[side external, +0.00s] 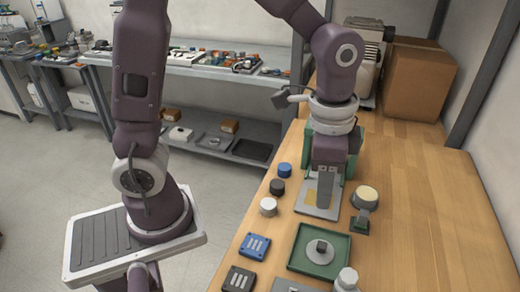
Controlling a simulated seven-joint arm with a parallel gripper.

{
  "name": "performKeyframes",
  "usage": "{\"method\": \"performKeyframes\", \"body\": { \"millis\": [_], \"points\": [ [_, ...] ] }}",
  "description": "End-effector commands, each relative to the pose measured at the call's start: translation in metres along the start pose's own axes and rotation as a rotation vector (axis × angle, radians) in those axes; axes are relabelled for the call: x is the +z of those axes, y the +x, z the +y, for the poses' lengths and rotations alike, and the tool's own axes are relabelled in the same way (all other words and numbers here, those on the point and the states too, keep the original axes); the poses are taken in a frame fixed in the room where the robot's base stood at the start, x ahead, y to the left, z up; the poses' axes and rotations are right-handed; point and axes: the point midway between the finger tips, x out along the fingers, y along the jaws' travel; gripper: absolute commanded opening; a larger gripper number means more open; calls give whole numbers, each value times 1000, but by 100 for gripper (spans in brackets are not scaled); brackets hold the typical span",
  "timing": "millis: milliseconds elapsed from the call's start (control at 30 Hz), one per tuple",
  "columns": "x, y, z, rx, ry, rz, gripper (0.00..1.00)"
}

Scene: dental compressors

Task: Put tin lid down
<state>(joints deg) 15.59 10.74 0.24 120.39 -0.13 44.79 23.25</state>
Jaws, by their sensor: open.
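My gripper (324,204) points down over a pale grey plate (331,213) on the wooden bench. Its grey finger hides part of the plate, and the space between the fingers is hard to make out. No object shows in its grasp. A round tin-like piece with a cream top (366,194) stands just right of the plate. A green tray (341,263) in front holds a grey piece with a dark knob (321,247). I cannot tell for sure which of these is the tin lid.
Blue (284,169), black (277,186) and white (268,206) round caps line the bench's left side. Blue (254,246) and dark (239,278) slotted blocks sit nearer. A white bottle (346,280) stands at the front. A cardboard box (420,80) is behind. The bench's right side is clear.

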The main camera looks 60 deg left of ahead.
Motion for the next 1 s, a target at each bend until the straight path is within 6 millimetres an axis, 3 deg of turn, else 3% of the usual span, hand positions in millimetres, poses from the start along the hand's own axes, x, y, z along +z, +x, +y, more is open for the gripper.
{"method": "performKeyframes", "body": {
  "millis": [33,100,200,300,400,533,1000],
  "points": [
    [16,-25,-4,-24,-73,51,41],
    [45,-56,-6,-58,-203,127,41],
    [89,-86,0,-101,-384,232,41],
    [124,-98,10,-135,-533,322,41],
    [144,-100,17,-154,-624,377,41],
    [152,-100,21,-161,-662,400,41],
    [151,-100,20,-160,-658,400,41]
  ]
}}
